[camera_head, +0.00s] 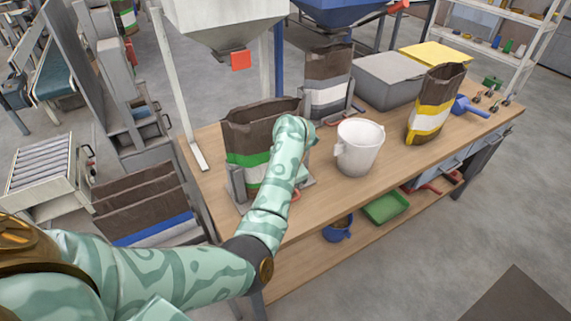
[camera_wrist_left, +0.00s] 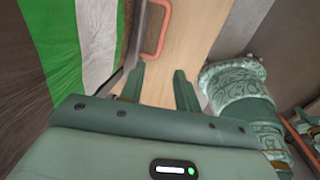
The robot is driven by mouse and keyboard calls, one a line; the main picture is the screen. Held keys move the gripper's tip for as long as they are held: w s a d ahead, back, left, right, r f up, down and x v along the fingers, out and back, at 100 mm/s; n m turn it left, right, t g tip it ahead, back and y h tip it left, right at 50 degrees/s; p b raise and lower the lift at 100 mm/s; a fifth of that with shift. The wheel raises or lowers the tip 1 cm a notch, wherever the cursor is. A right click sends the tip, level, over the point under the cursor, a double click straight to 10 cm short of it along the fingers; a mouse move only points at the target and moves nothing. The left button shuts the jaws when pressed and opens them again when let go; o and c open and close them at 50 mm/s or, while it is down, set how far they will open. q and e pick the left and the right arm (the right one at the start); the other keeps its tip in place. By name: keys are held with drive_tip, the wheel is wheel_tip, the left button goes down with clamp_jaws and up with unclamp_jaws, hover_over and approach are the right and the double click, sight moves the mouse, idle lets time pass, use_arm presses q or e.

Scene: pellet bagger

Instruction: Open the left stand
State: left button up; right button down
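The left stand (camera_head: 237,190) is a grey frame on the near left of the bench, around a brown bag (camera_head: 250,132) with a green and white band. A bit of its orange-red handle (camera_head: 296,195) shows beside my forearm. My left arm reaches up across the bag and hides part of the stand; its fingers are hidden in the head view. In the left wrist view my left gripper (camera_wrist_left: 160,70) is open and empty, its fingers apart. The orange-red handle (camera_wrist_left: 155,35) is just beyond the fingertips, with the bag (camera_wrist_left: 65,45) to the left.
A white bucket (camera_head: 359,148) stands right of the arm. Behind are another bag (camera_head: 328,70) in a stand and a grey box (camera_head: 389,78). A yellow-banded bag (camera_head: 436,103) stands farther right. A hopper (camera_head: 225,22) hangs above. Bare bench lies in front of the bucket.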

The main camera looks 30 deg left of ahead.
use_arm(q)
drive_tip(key=r, duration=0.2)
drive_tip(key=r+p, duration=0.1)
drive_tip(key=d+r, duration=0.1)
drive_tip(key=r, duration=0.1)
drive_tip(key=shift+s+r+p, duration=0.25)
drive_tip(key=shift+r+p, duration=0.05)
drive_tip(key=shift+p, duration=0.1)
